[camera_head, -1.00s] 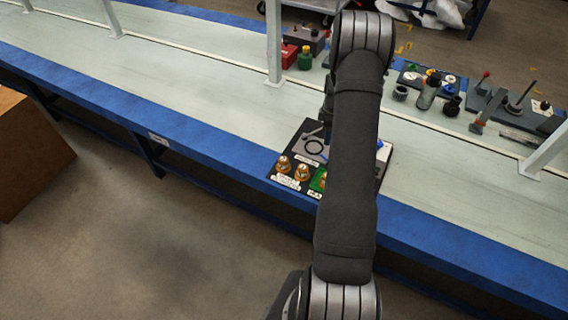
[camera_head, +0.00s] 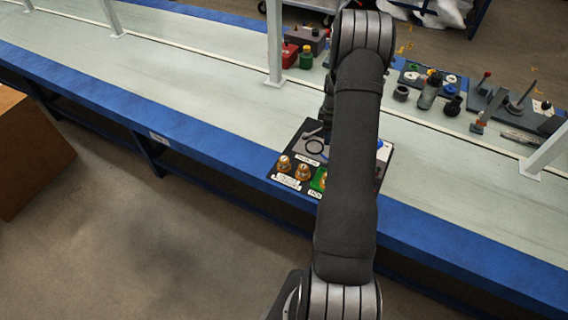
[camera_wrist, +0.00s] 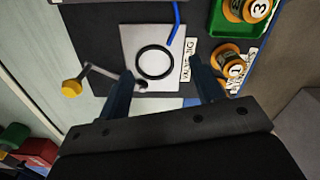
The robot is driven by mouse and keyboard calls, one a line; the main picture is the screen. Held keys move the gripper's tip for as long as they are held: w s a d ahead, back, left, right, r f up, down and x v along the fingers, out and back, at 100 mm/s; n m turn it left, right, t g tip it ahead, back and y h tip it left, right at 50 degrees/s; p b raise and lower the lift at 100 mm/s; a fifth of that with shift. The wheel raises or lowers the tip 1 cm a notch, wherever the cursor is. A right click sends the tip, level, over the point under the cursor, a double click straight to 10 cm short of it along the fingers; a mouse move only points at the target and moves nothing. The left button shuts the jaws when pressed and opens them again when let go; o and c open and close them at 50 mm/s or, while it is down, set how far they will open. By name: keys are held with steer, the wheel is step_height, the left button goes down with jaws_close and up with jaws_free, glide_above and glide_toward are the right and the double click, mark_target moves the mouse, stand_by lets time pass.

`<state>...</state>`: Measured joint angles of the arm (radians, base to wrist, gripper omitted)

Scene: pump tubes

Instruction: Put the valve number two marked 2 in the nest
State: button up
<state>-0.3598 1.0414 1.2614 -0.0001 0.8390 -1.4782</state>
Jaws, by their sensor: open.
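A grey plate (camera_wrist: 129,42) on a dark board carries a black ring (camera_wrist: 154,62), with nothing seen inside it; the ring also shows in the head view (camera_head: 315,146). Two brass valves (camera_head: 284,163) and (camera_head: 302,172) stand at the board's front left. In the wrist view one brass valve (camera_wrist: 229,66) has a number I cannot read surely, and another, marked 3 (camera_wrist: 257,10), is at the green tray (camera_wrist: 219,25). I cannot pick out a 2. My gripper (camera_wrist: 160,87) is open and empty, its fingers spread near the ring.
A crank with a yellow knob (camera_wrist: 71,88) lies beside the ring, and a blue piece (camera_wrist: 176,22) lies near it. My arm hides the board's right part in the head view. Pump parts (camera_head: 428,93) stand behind; a white post (camera_head: 274,45) rises there. The left bench is clear.

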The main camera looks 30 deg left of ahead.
mark_target(283, 158)
steer(key=s+a+r+m, duration=0.6)
steer(key=s+a+r, duration=0.1)
steer(key=s+a, duration=0.55)
steer(key=f, duration=1.7)
steer(key=shift+s+d, duration=0.2)
steer(key=shift+d, duration=0.15)
jaws_close()
steer(key=shift+r, duration=0.1)
